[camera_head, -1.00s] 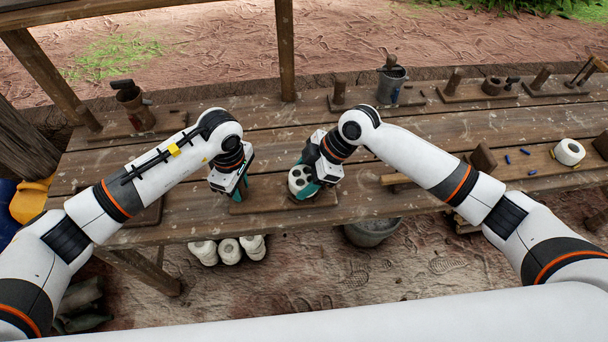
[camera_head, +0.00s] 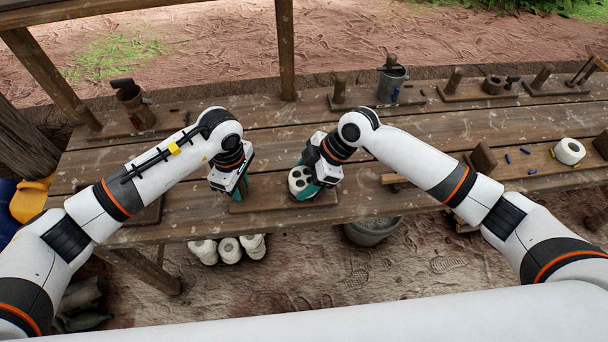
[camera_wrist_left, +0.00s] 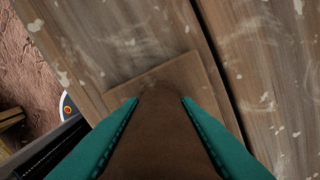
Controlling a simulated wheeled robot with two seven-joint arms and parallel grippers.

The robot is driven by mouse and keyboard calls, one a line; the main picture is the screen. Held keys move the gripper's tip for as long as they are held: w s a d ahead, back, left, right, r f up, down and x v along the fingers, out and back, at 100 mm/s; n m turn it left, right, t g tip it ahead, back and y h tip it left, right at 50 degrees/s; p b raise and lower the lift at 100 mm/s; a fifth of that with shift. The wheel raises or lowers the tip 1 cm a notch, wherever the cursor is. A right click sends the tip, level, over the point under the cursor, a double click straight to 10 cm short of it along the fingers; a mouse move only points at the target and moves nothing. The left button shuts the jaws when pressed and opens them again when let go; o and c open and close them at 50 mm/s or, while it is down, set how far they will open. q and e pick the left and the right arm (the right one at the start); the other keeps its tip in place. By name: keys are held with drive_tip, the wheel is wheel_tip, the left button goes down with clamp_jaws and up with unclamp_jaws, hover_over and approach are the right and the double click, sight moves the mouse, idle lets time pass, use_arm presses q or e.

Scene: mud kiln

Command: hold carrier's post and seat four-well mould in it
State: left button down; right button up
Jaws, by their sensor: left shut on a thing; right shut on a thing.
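The carrier (camera_head: 265,204) is a flat wooden board near the front edge of the bench; its board also shows in the left wrist view (camera_wrist_left: 190,75). My left gripper (camera_head: 240,190) is at the board's left end. In the left wrist view its teal fingers are shut on the brown post (camera_wrist_left: 160,130). The four-well mould (camera_head: 299,181), pale and round with dark wells in its top, is at the board's right part. My right gripper (camera_head: 312,187) is shut on the mould's right side. The mould's underside is hidden, so I cannot tell whether it is fully down in the carrier.
Several white pots (camera_head: 229,250) and a grey bucket (camera_head: 372,232) stand below the bench's front edge. Boards with posts and a metal can (camera_head: 391,86) line the back. A white roll (camera_head: 569,152) lies at the right. The middle of the bench (camera_head: 285,125) is clear.

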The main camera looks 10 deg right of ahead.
drive_tip(key=shift+f, duration=0.15)
drive_tip(key=o, duration=1.2)
drive_tip(key=shift+f, duration=0.1)
drive_tip(key=shift+r, duration=2.6)
